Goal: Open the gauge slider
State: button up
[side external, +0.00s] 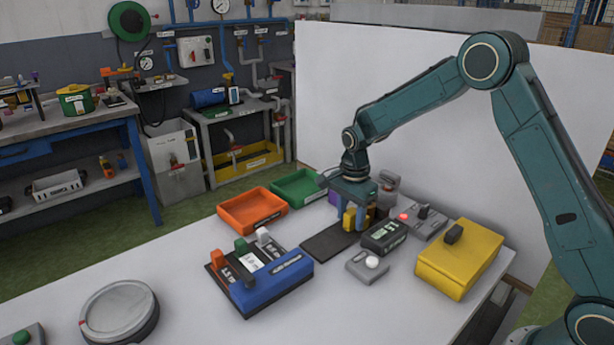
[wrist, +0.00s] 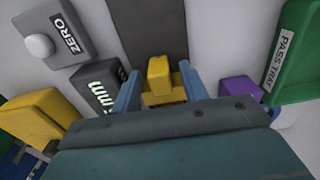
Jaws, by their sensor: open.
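My gripper (side external: 355,222) points down over the block and is open, with a finger on either side. I cannot tell whether either finger touches it. The gauge's display (side external: 384,236) is beside the rail; its "mm" text (wrist: 103,93) shows in the wrist view. The block's lower part is partly hidden.
A ZERO button box (side external: 368,265) and a yellow box with a dark knob (side external: 460,258) stand to the right. Orange (side external: 252,209) and green (side external: 299,188) trays lie at the back left. A blue unit with coloured levers (side external: 272,285) is at the front. A purple object (wrist: 238,90) is close by.

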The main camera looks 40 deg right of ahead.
grip_shut()
jog(key=shift+a, duration=4.3)
grip_release()
jog(key=shift+r, duration=0.1)
notch_tip(320, 180, up, 14)
jog(key=shift+f, duration=0.2)
